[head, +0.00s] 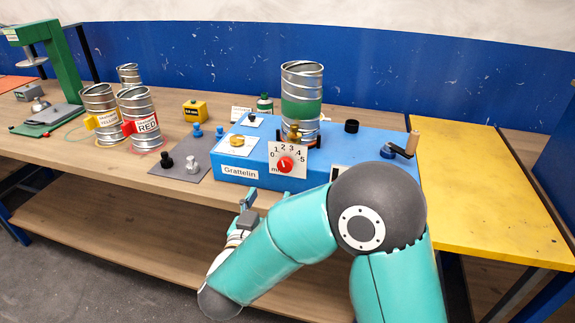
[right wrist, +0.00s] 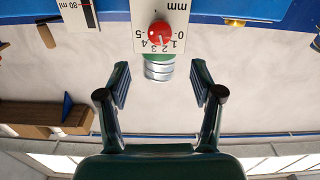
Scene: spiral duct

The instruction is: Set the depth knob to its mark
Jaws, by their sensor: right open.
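The depth knob (head: 286,163) is a round red knob on a white dial plate (head: 303,172) numbered 0 to 5 and marked mm. The plate is on the front of the blue Grattelin machine (head: 262,178). The knob's pointer is too small to read surely, and I cannot make out a separate mark. My right gripper (head: 247,197) is below and left of the dial, in front of the bench. In the right wrist view, the right gripper (right wrist: 160,82) is open and empty, and the knob (right wrist: 160,33) appears upside down beyond its fingers, untouched.
A metal can with a green band (head: 302,105) stands on the machine. A crank (head: 403,148) is at its right end. Grey and black pegs stand on a grey mat (head: 183,172) to the left, beyond which are labelled cans (head: 140,115). A yellow table (head: 480,185) adjoins at right.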

